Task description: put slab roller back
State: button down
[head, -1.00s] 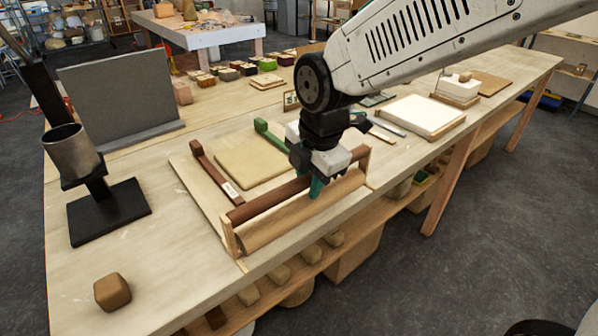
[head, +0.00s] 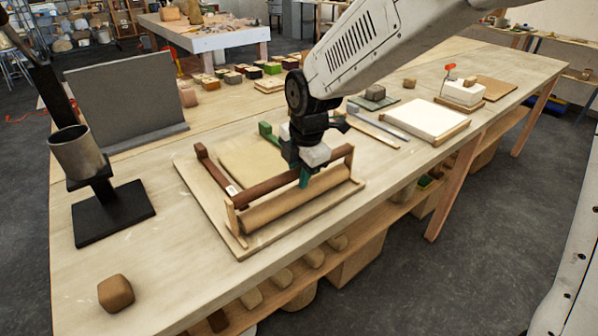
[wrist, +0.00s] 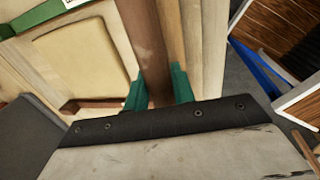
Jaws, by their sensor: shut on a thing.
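The slab roller (head: 285,201) is a wooden unit with a pale cylinder, a dark brown bar above it and upright end pieces. It lies across the front part of a pale board (head: 190,178) on the table. My gripper (head: 304,179) comes down from above, its green fingers shut on the dark bar near the middle. In the wrist view the brown bar (wrist: 145,40) runs between the fingertips (wrist: 160,92). Whether the roller touches the board is unclear. A tan slab (head: 252,158) lies behind it, between a brown rail (head: 212,170) and a green rail (head: 268,133).
A black stand with a metal cup (head: 77,152) and a brown block (head: 115,293) are at the left. A grey upright panel (head: 125,95) stands behind. A white slab (head: 424,117) and tools lie to the right. The front left tabletop is mostly clear.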

aim_at(305, 198)
jog(key=c, duration=1.2)
grip_release()
jog(key=shift+f, duration=0.1)
jog(key=shift+o, duration=0.2)
notch_tip(305, 198, up, 12)
jog(key=s+d, duration=0.1)
jog(key=s, duration=0.1)
jog(key=s+d+r+m, duration=0.3)
jog(key=s+d+m, duration=0.75)
jog(key=d, duration=0.35)
jog(key=s+d+f+m, duration=0.2)
jog(key=s+d+m, duration=0.2)
jog(key=s+m, duration=0.3)
jog(key=s+d+f+m+h, duration=0.1)
jog(key=s+d+f+m, duration=0.1)
jog(key=s+d+m, duration=0.2)
jog(key=shift+s+m+g, duration=0.3)
jog(key=shift+s+m, duration=1.35)
jog(key=shift+s, duration=0.25)
